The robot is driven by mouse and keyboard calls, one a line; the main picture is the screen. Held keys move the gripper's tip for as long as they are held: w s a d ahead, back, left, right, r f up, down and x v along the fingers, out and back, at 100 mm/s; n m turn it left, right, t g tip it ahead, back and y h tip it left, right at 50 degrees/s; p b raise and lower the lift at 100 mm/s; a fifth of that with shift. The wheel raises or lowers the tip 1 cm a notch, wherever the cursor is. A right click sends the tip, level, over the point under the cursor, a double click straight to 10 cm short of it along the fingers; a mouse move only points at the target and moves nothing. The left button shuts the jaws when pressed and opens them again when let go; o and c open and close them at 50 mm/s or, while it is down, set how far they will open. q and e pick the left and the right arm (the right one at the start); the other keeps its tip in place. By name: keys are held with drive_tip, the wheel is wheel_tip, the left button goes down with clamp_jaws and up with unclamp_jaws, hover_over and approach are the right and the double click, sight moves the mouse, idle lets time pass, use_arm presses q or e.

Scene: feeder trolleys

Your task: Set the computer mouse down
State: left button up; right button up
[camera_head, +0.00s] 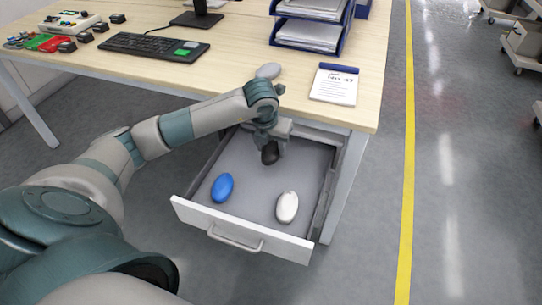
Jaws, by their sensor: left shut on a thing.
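My left gripper (272,144) points down over the open drawer (253,160) under the desk. It is shut on a dark computer mouse (270,154), which is partly hidden by the fingers. The dark mouse is over the back part of the drawer; I cannot tell whether it touches the drawer floor. In the drawer lie a blue mouse (222,187) at the front left and a white mouse (287,207) at the front right. A pale grey mouse (268,71) lies on the desk top behind my wrist. My right gripper is not in view.
The desk (230,65) carries a keyboard (155,46), a paper tray stack (312,22), a notepad (334,85) and several small parts at the left. The drawer floor is clear between the mice. Open floor and a yellow line (408,150) are at the right.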

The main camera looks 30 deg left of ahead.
sight(270, 151)
use_arm(q)
wheel_tip(270, 151, down, 4)
drive_tip(key=shift+r, duration=0.25)
drive_tip(key=shift+f, duration=0.2)
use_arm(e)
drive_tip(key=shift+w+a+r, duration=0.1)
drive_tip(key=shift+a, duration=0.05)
use_arm(q)
drive_tip(key=shift+f, duration=0.1)
drive_tip(key=o, duration=1.1)
drive_tip(key=shift+c, duration=0.2)
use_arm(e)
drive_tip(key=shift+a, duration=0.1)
